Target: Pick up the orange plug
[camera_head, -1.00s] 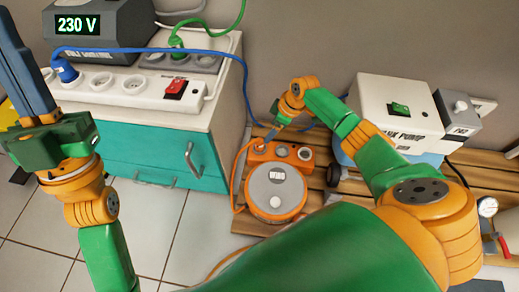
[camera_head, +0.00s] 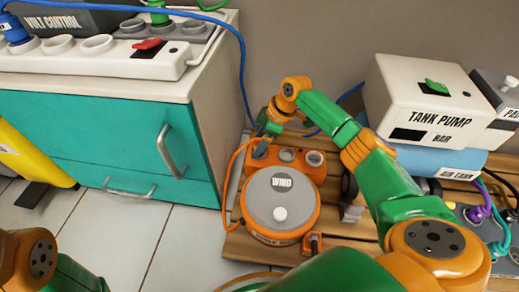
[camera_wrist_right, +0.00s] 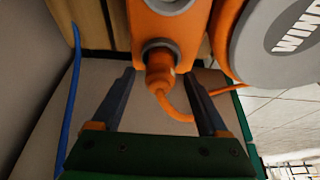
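The orange plug (camera_wrist_right: 158,76) sits in a round socket on the orange winder unit (camera_head: 287,157), with its orange cable (camera_wrist_right: 174,107) trailing away to the right in the right wrist view. My right gripper (camera_wrist_right: 160,78) is open, with one dark finger on each side of the plug and a visible gap to both. In the head view my right gripper (camera_head: 262,146) is at the back left of the winder, small and partly hidden by its own wrist, and I cannot make out the plug there. My left gripper is out of view.
The winder's grey drum (camera_head: 281,199) stands on wooden slats (camera_head: 345,240). A teal cabinet (camera_head: 105,140) with a white power strip (camera_head: 100,62) is on the left. The tank pump (camera_head: 425,100) stands to the right. A blue cable (camera_head: 243,75) hangs down the cabinet's side.

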